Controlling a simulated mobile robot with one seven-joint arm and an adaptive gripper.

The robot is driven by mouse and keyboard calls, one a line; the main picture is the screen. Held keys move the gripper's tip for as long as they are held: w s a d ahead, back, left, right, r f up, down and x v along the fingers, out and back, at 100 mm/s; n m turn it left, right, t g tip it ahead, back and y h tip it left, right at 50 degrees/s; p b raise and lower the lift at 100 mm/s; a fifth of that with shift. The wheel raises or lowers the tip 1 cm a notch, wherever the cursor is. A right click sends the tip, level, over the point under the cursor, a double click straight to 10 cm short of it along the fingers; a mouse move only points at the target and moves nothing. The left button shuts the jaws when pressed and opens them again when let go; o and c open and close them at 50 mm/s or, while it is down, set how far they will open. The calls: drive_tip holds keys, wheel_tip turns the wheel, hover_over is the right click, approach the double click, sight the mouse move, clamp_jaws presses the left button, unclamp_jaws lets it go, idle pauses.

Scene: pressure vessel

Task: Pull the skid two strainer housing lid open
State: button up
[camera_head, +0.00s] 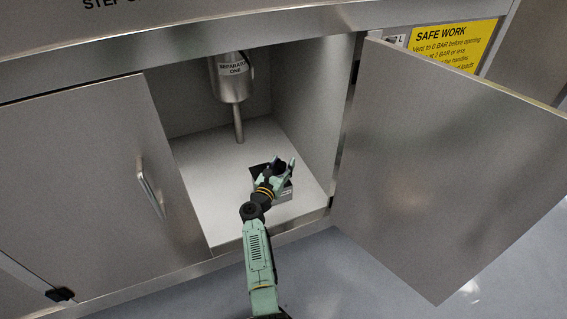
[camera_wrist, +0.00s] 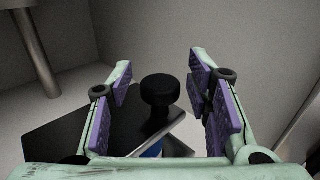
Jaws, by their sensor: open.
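A small dark box-like housing (camera_head: 286,190) with a pale label on its front stands on the cabinet floor, partly hidden by my gripper (camera_head: 284,166). In the wrist view its dark flat lid (camera_wrist: 82,128) shows, with a round black knob (camera_wrist: 160,88). My gripper's purple-padded fingers (camera_wrist: 160,72) are open, one on each side of the knob. A gap shows between the knob and each finger. A bit of blue shows below the knob, near the palm. I cannot tell whether the lid is fully seated.
A metal vessel labelled SEPARATOR ONE (camera_head: 231,80) hangs behind, with a pipe (camera_head: 239,125) below it. The right cabinet door (camera_head: 440,165) stands open. The left door (camera_head: 90,185) is shut. Cabinet floor (camera_head: 205,170) left of the housing is clear; a side wall (camera_head: 315,110) is close on the right.

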drive_tip(key=shift+c, duration=0.2)
clamp_jaws()
idle(0.6)
